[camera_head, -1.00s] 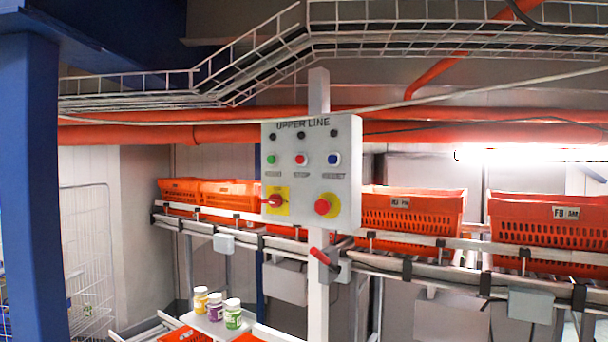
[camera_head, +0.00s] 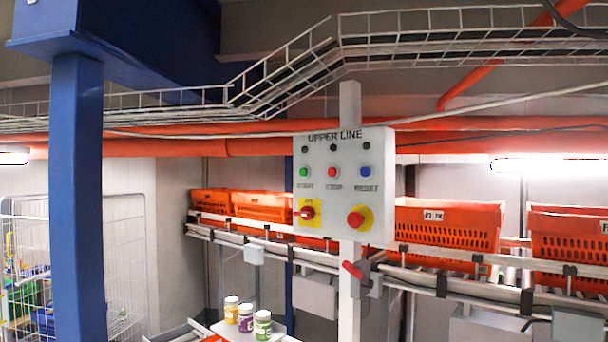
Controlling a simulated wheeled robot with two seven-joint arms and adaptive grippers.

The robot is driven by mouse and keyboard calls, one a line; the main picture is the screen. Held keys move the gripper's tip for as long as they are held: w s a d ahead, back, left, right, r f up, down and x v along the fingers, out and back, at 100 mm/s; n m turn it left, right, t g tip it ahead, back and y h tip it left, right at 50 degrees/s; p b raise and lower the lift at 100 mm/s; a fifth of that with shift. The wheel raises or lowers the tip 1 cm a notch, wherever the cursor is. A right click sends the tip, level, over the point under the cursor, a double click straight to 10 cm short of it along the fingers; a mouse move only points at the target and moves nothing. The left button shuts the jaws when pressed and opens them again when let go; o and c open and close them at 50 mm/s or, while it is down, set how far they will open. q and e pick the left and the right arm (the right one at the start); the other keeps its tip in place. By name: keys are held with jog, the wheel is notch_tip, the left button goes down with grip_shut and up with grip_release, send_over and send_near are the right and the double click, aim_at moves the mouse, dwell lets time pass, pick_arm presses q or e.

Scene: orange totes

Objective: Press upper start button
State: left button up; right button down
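The white control panel (camera_head: 340,194), lettered UPPER LINE, is mounted on a white post (camera_head: 349,300) near the middle of the head view. The green start button (camera_head: 304,172) is at the left of its button row. The red stop button (camera_head: 332,172) is in the middle and the blue reset button (camera_head: 365,172) at the right. Below them are a red rotary switch (camera_head: 307,213) on a yellow plate and a red emergency button (camera_head: 356,218) on a yellow ring. Neither of my grippers is in view.
Orange totes (camera_head: 447,222) stand on a roller conveyor (camera_head: 470,284) behind the panel. A blue column (camera_head: 78,200) stands at the left, with a wire cage (camera_head: 125,250) behind it. Several small jars (camera_head: 246,318) stand on a low white surface. A red handle (camera_head: 352,270) is on the post.

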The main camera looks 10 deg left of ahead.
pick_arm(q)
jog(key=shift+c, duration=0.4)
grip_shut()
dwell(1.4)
